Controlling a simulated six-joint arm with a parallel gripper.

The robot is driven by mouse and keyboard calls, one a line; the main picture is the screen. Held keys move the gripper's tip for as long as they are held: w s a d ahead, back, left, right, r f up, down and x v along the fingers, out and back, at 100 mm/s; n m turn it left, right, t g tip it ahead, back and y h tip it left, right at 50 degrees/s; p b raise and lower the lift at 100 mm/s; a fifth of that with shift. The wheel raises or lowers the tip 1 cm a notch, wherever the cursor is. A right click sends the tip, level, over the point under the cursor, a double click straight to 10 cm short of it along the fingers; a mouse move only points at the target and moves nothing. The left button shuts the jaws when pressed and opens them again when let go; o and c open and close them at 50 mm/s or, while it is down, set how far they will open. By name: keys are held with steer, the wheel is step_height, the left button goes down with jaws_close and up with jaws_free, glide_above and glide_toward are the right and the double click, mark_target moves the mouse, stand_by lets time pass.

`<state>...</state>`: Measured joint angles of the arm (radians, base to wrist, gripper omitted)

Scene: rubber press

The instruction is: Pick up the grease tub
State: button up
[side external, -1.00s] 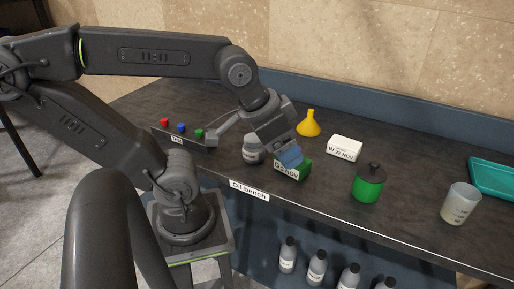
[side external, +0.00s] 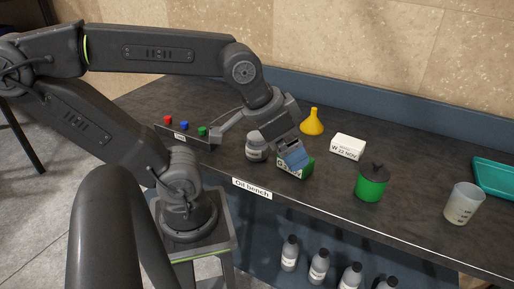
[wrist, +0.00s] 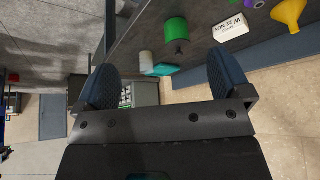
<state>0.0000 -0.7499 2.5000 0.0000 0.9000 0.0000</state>
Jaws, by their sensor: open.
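No tub can be read by name. A grey-white round tub (side external: 256,149) with a label stands on the bench just left of my gripper, partly hidden by my wrist. A green round container with a black top (side external: 372,184) stands farther right; it also shows in the wrist view (wrist: 175,29). I cannot tell which is the grease tub. The wrist view shows nothing between the fingers (wrist: 165,78). Whether they touch the box is unclear.
On the dark bench (side external: 420,215) are a yellow funnel (side external: 312,123), a white labelled box (side external: 347,146), a translucent beaker (side external: 463,204) and a teal tray (side external: 495,178). A rack with coloured pieces (side external: 184,134) stands left. Bottles (side external: 319,267) stand below.

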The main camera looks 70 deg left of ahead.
steer(key=n+g+y, duration=0.4)
steer(key=n+g, duration=0.1)
steer(key=n, duration=1.2)
glide_toward(257, 136)
steer(key=shift+n+g, duration=0.3)
steer(key=shift+n, duration=0.2)
steer(key=f, duration=0.1)
steer(key=a+f, duration=0.1)
steer(key=w+f, duration=0.1)
steer(key=f, duration=0.1)
steer(key=shift+a+f, duration=0.1)
steer(key=shift+a, duration=0.1)
steer(key=shift+y, duration=0.3)
steer(key=shift+s+x, duration=0.1)
steer(key=shift+x, duration=1.35)
steer(key=shift+s+x, duration=0.15)
steer(key=shift+x, duration=1.35)
